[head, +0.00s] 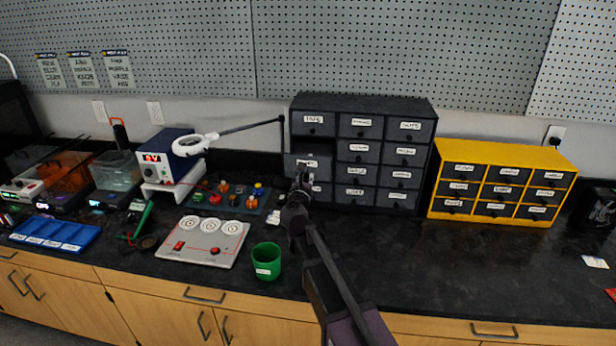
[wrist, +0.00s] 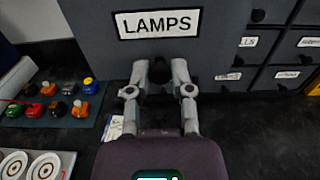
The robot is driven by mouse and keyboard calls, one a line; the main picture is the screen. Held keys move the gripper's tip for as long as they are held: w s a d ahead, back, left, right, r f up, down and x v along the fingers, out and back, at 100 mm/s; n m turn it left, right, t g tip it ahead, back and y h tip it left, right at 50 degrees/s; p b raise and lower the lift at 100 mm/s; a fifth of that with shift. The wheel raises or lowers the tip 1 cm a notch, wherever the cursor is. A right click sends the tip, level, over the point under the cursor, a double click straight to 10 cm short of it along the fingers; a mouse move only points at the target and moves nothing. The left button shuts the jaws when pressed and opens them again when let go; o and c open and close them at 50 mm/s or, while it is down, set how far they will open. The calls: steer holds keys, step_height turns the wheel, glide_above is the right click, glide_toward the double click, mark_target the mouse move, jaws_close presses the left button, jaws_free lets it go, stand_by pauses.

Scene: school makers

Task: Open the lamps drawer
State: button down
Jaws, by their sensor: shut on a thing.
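The lamps drawer (head: 296,165) is in the left column of the dark grey drawer cabinet (head: 361,104). It juts out from its neighbours, with a dark gap above it. In the wrist view its grey front (wrist: 231,22) fills the upper middle, with a white label reading LAMPS (wrist: 160,23). My gripper (head: 301,180) is at the front of this drawer. In the wrist view my gripper (wrist: 160,68) has its two fingers closed around the dark knob (wrist: 160,73) below the label. The drawer's inside is not visible.
A yellow drawer cabinet (head: 505,147) stands to the right. A green cup (head: 266,261), a white panel with dials (head: 203,241) and a magnifier lamp (head: 190,144) stand to the left. The black counter (head: 440,270) in front of the cabinets is mostly clear.

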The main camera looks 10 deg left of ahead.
steer(key=c, duration=0.5)
jaws_free()
steer(key=shift+s, duration=0.15)
steer(key=s, duration=1.1)
steer(key=shift+s+a, duration=0.25)
steer(key=shift+s, duration=0.15)
steer(key=shift+d, duration=0.1)
